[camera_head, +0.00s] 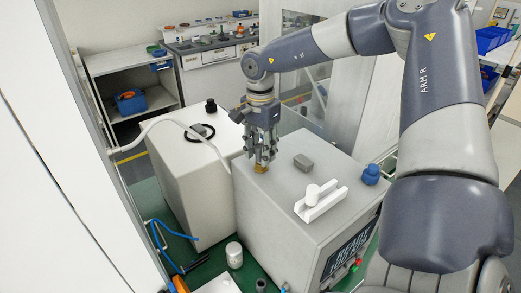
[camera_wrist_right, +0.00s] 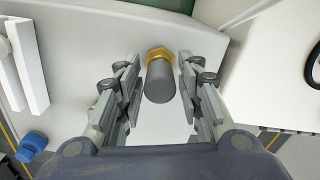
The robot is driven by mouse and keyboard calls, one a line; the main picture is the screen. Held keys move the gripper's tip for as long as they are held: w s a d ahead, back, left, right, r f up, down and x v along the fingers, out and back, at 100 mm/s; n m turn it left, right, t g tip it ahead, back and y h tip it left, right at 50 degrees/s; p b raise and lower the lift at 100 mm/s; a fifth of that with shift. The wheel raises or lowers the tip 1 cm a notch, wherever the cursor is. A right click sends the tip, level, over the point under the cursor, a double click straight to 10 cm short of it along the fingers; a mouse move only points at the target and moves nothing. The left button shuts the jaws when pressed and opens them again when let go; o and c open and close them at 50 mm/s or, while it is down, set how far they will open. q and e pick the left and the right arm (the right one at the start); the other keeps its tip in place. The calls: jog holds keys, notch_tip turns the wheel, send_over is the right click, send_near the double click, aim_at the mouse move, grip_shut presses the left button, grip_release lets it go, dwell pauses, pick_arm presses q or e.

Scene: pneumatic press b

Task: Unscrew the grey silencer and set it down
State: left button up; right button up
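The grey silencer (camera_wrist_right: 160,82) is a dark grey cylinder with a brass hex end (camera_wrist_right: 158,54). In the right wrist view it lies between the two fingers of my right gripper (camera_wrist_right: 159,98), with a gap on each side. In the head view the right gripper (camera_head: 262,158) points down at the top of the pale grey press box (camera_head: 275,190). My right gripper is open. My left gripper is not in view.
A white cylinder (camera_head: 234,255) stands on the green surface in front.

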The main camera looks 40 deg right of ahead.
jog(key=c, duration=0.6)
jog(key=n, duration=0.6)
jog(key=shift+n, duration=0.3)
jog(key=n, duration=0.5)
jog(key=shift+s+n, duration=0.1)
jog(key=shift+n, duration=0.2)
jog(key=o, duration=0.6)
